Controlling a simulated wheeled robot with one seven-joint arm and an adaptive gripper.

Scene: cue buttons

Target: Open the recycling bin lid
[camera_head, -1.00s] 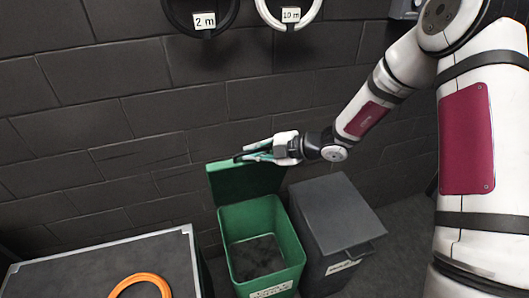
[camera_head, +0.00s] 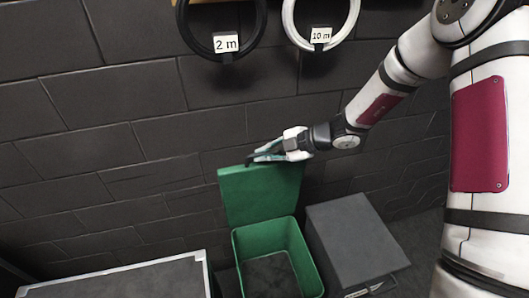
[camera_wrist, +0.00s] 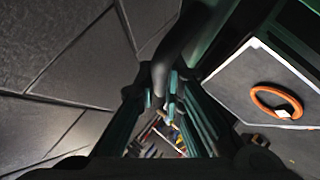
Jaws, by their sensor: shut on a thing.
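The green bin (camera_head: 313,265) stands against the dark wall in the head view, its top open and its dark inside showing. Its green lid (camera_head: 262,192) is raised, standing nearly upright at the back of the bin. My gripper (camera_head: 258,158) is at the lid's top edge, shut on the lid's dark handle (camera_wrist: 172,42). The fingers (camera_wrist: 161,95) hide part of the handle in both views. I see no label on the green bin now.
A dark grey bin (camera_head: 350,235) with a closed lid stands close on the right. A grey-topped case (camera_head: 130,282) is at the lower left. An orange ring (camera_wrist: 277,102) lies on it. Cable coils (camera_head: 222,25) hang on the wall above.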

